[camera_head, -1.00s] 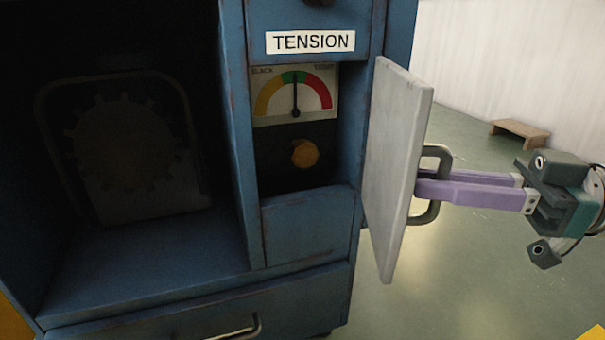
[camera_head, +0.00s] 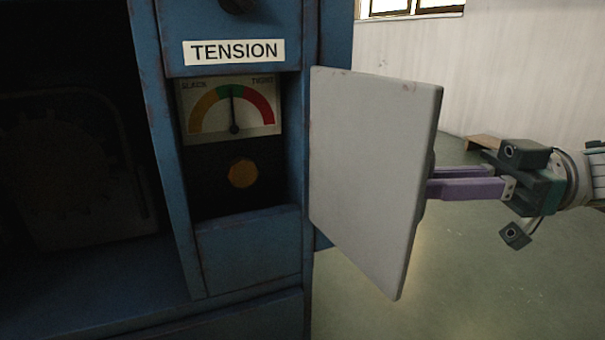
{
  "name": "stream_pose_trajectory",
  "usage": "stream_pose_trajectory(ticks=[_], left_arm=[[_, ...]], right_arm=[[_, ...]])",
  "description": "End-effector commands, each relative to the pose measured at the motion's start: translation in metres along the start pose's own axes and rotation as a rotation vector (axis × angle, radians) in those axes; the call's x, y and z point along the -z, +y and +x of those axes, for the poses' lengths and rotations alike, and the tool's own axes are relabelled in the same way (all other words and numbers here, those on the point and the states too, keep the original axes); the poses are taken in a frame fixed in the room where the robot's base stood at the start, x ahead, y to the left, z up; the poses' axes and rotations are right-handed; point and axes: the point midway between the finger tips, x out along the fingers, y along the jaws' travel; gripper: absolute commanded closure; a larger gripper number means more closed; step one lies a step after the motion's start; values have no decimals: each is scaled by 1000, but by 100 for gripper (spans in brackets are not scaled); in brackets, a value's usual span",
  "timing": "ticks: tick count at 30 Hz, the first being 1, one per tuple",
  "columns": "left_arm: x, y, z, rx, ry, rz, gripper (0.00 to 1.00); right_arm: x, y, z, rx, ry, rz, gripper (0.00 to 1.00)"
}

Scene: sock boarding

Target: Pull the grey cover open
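The grey cover (camera_head: 372,180) stands swung open at the right of the small recess, its flat inner face toward me. Its left edge meets the blue cabinet's front. My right gripper (camera_head: 435,183), with two purple fingers close together, reaches in from the right behind the cover. The cover hides its fingertips and the handle; a second ago the fingers were closed around that handle. Inside the recess are a tension dial (camera_head: 230,107), needle upright in the green part, and an orange-brown knob (camera_head: 242,173). My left gripper is not in view.
The blue cabinet (camera_head: 248,250) fills the left, with a dark open compartment holding a dim toothed wheel (camera_head: 60,155). A TENSION label (camera_head: 234,51) is above the recess. A wooden stool (camera_head: 482,142) stands by the wall. The floor right of the cabinet is clear.

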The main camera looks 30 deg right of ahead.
Motion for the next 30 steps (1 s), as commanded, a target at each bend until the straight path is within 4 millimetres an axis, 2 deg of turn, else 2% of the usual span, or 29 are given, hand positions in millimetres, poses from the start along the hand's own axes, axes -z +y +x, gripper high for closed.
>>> stream_pose_trajectory(ticks=[8,9,12,20,23,30], left_arm=[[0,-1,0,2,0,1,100],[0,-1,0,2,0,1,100],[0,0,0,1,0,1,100],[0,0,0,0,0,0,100],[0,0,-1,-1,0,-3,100],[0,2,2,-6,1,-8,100]], right_arm=[[-1,1,0,-5,-3,1,100],[-1,1,0,-5,-3,1,82],[-1,1,0,-4,-2,1,73],[0,1,-1,-2,-1,0,73],[0,1,-9,-4,-3,0,73],[-2,2,-54,-8,-3,0,73]])
